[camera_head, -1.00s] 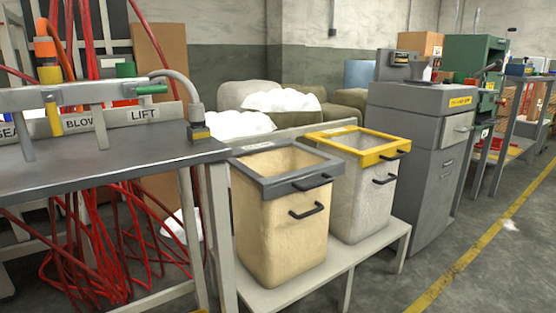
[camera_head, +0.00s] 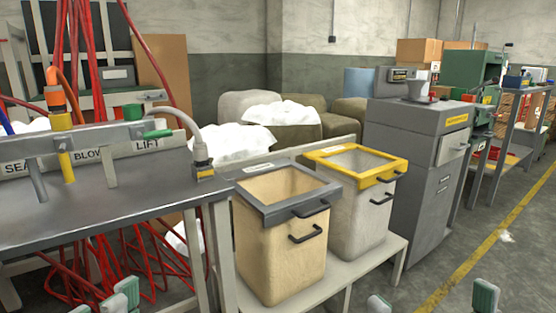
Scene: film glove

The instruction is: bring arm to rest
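Only the fingertips of my grippers show, at the bottom edge of the head view. My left gripper (camera_head: 108,304) shows several grey-green tips close together below the workbench front; most of it is cut off by the frame. My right gripper (camera_head: 432,303) shows tips spread wide apart over the floor, with nothing seen between them. Both arms are out of view. No held thing is visible at either gripper.
A dark-topped workbench (camera_head: 70,215) with labelled fittings stands at left, red hoses hanging under it. A grey-rimmed bin (camera_head: 285,245) and a yellow-rimmed bin (camera_head: 360,215) stand on a low bench. A grey machine (camera_head: 415,180) is to their right.

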